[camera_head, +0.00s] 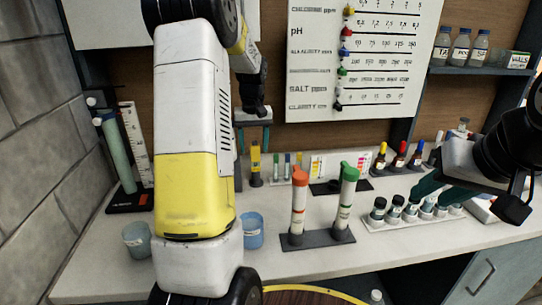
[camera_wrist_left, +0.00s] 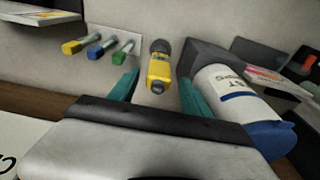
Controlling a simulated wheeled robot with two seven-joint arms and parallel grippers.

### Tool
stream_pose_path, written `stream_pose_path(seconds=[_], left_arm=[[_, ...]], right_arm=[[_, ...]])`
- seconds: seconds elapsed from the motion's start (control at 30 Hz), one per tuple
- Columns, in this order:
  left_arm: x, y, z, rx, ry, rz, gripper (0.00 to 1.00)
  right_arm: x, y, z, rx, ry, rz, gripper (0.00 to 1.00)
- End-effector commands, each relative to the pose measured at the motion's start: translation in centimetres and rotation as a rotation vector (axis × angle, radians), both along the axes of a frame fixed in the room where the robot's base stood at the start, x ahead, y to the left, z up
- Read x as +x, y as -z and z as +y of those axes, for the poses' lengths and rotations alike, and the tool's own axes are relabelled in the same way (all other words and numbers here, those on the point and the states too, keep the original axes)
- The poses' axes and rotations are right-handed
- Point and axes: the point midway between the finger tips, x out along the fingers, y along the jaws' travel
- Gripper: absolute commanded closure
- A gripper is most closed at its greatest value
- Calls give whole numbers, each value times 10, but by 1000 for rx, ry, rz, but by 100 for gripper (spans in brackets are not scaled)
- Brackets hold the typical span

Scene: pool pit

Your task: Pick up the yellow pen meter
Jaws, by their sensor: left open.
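The yellow pen meter (camera_head: 256,167) stands upright with a dark lower end on the counter, left of the small coloured pens. In the left wrist view, the yellow pen meter (camera_wrist_left: 160,68) lies between and beyond the two teal fingertips. My left gripper (camera_head: 254,147) is open above and around the line of the meter in the head view. In the left wrist view, my left gripper (camera_wrist_left: 157,92) is open and empty, and I cannot tell if it touches the meter. My right gripper (camera_head: 448,190) hovers by the rack of small bottles; its finger gap is unclear.
A white bottle with a blue cap (camera_wrist_left: 235,95) sits close beside the right finger in the wrist view. Several coloured pens (camera_wrist_left: 102,47) are at left. Orange (camera_head: 299,205) and green-capped tubes (camera_head: 345,200) stand in front. Blue cups (camera_head: 253,232) are near my arm.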

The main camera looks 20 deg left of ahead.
Motion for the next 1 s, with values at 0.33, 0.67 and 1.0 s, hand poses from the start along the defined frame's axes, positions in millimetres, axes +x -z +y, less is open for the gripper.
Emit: stream_pose_path(seconds=[0.33,0.67,1.0], left_arm=[[4,38,-2,-1,-1,1,44],[4,38,-2,-1,0,0,71],[4,38,-2,0,0,-1,100]], right_arm=[[0,0,0,0,0,0,64],[0,0,0,0,0,0,64],[0,0,0,0,0,0,64]])
